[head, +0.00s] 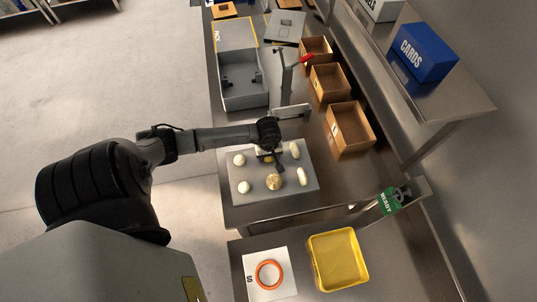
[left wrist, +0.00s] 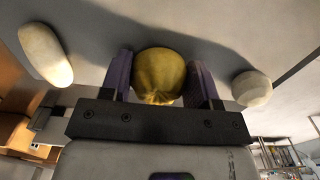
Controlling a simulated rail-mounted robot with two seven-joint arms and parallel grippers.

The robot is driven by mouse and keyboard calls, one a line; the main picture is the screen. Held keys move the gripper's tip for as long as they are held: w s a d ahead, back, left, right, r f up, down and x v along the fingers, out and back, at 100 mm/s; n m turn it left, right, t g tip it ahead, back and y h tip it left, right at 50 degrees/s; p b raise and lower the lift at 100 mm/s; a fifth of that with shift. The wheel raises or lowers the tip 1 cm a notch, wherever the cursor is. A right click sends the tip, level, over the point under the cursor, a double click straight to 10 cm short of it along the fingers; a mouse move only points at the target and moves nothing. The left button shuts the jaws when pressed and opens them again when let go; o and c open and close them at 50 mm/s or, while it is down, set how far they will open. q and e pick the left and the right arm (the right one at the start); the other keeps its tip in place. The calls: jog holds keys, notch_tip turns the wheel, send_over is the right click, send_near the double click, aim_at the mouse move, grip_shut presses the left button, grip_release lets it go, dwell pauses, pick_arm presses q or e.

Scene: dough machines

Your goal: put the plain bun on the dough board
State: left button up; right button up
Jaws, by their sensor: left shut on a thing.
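My left gripper (head: 277,163) is over the flat grey board (head: 299,206). In the left wrist view its two purple fingers (left wrist: 160,85) are shut on a yellowish round bun (left wrist: 159,72). The wrist view shows no clear topping on it. In the head view the arm's end hides part of the board's middle. A golden bun (head: 274,182) shows just in front of the gripper. Pale round buns (head: 243,187) lie on the board's left side, and pale long ones (head: 302,177) on its right. I cannot tell whether the held bun touches the board.
A yellow tray (head: 322,277) and a white sheet with an orange ring (head: 269,274) lie on the nearer table. A red-handled upright device (head: 287,85) stands behind the board. Wooden boxes (head: 358,146) line the right. A grey bin (head: 244,98) stands farther back.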

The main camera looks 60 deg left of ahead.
pick_arm(q)
jog(key=o, duration=0.9)
jog(key=shift+o, duration=0.2)
